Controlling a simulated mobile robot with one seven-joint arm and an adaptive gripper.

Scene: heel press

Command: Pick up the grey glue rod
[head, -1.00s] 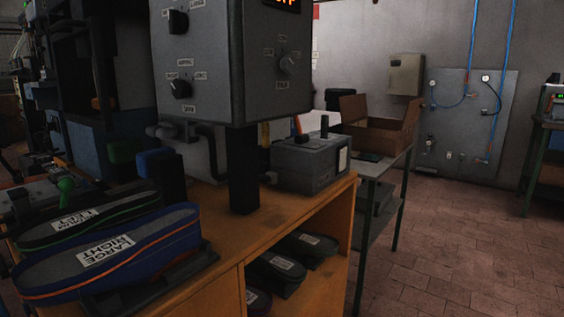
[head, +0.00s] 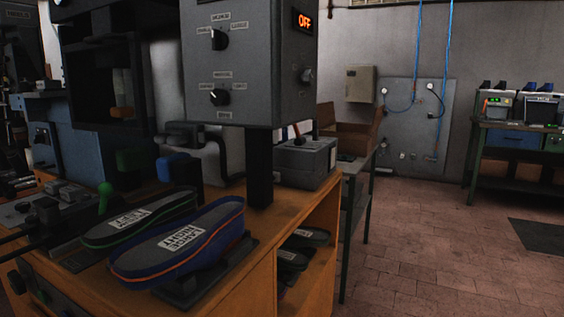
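I cannot make out a grey glue rod in the head view. The dark post of the control box partly hides that corner. My gripper is not in view.
A grey control box (head: 245,62) reading OFF overhangs the bench. Two shoe lasts, the blue Large Right (head: 180,246) and a green-edged one (head: 135,220), lie in front. An open cardboard box (head: 352,131) sits on a side table.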

